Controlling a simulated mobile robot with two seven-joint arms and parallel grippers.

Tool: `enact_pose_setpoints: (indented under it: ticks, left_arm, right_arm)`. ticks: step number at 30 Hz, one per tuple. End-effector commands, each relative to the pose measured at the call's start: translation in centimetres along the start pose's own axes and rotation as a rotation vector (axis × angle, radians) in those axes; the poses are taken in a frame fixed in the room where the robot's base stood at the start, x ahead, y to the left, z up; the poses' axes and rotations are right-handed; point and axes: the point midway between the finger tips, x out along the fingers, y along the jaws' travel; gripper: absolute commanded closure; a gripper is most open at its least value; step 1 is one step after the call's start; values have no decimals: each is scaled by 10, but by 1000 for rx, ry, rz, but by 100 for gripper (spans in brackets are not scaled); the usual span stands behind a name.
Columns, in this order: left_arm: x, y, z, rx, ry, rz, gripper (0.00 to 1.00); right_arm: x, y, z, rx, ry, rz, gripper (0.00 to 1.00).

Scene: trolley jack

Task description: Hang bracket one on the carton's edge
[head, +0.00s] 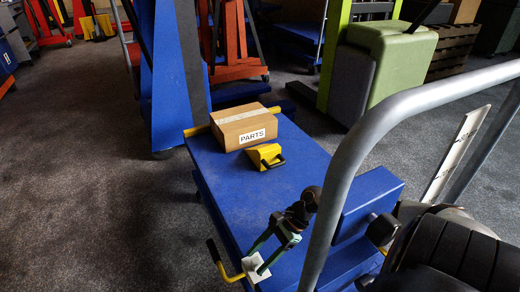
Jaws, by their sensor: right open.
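The carton (232,126), a brown box labelled PARTS with tape along its top, sits at the far end of a blue trolley platform (235,185). A yellow piece with a black loop handle (262,156) lies just in front of it. My right gripper (257,266) is open, its green fingers pointing down at the platform's near left edge. A small white piece (252,267) shows at its fingertips, beside a yellow bent rod with a black end (227,273). I cannot tell which thing is bracket one, nor whether the fingers touch the white piece. My left gripper is out of view.
A grey tubular handle (343,172) rises across the right side, near the gripper. A yellow bar (196,130) shows at the platform's far edge, behind the carton. A green and grey block (384,68) and red and blue equipment stand behind. The platform's middle is clear.

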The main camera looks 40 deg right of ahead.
Motion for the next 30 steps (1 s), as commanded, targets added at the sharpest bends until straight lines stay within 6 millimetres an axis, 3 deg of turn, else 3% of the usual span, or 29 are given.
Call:
enact_pose_setpoints:
  ticks: [6,21,30]
  left_arm:
    - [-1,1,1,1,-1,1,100]
    - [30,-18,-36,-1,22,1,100]
    - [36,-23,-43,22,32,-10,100]
  right_arm:
    - [1,0,-2,1,-1,0,41]
    - [-100,-2,5,2,4,1,41]
    - [-124,-2,4,0,1,0,41]
